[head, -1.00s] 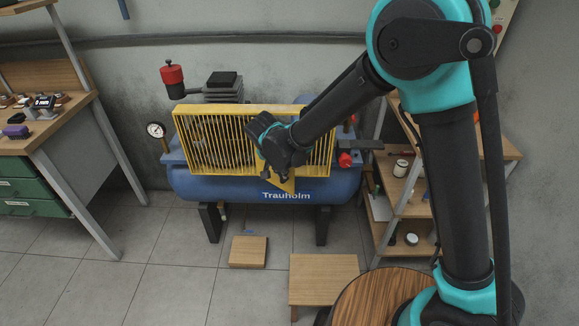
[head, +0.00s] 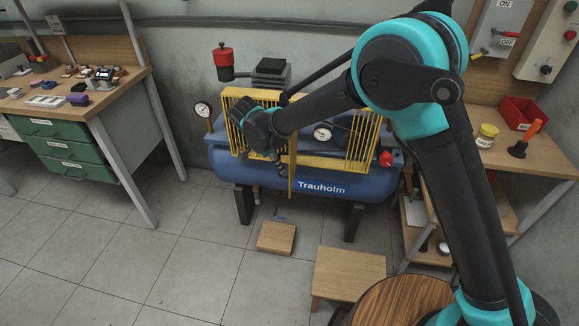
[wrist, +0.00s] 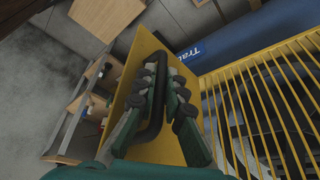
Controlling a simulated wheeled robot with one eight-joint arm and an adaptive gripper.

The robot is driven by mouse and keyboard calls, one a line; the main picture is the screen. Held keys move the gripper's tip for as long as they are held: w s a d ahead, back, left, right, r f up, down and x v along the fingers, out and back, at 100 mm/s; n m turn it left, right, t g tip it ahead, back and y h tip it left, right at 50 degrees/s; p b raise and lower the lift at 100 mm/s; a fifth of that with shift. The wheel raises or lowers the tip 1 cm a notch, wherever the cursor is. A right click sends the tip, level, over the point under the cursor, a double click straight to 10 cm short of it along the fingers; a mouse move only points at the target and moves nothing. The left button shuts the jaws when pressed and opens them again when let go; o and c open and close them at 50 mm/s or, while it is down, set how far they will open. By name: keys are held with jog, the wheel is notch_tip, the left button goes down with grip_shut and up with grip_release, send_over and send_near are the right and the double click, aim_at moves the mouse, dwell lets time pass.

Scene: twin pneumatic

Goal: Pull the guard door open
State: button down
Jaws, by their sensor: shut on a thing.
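The guard door (head: 292,172) is a yellow panel on the yellow barred guard (head: 360,144) of the blue compressor. In the head view it stands out from the guard, almost edge-on, and an opening shows to its right. In the wrist view the door (wrist: 143,48) is a flat yellow plate with a black bar handle (wrist: 157,122). My gripper (head: 279,171) is at the door's left side. In the wrist view my gripper (wrist: 166,82) is shut on the handle, its fingers on both sides. My arm hides part of the guard's top.
The blue tank (head: 350,186) lies below the guard. A gauge (head: 322,132) shows in the opening. A wooden block (head: 277,238) and a low stool (head: 348,272) stand on the floor in front. A workbench (head: 125,92) stands left, shelves right.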

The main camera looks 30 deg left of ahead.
jog(key=shift+a, duration=1.2)
jog(key=c, duration=1.6)
grip_release()
jog(key=shift+s, duration=0.1)
jog(key=v, duration=1.2)
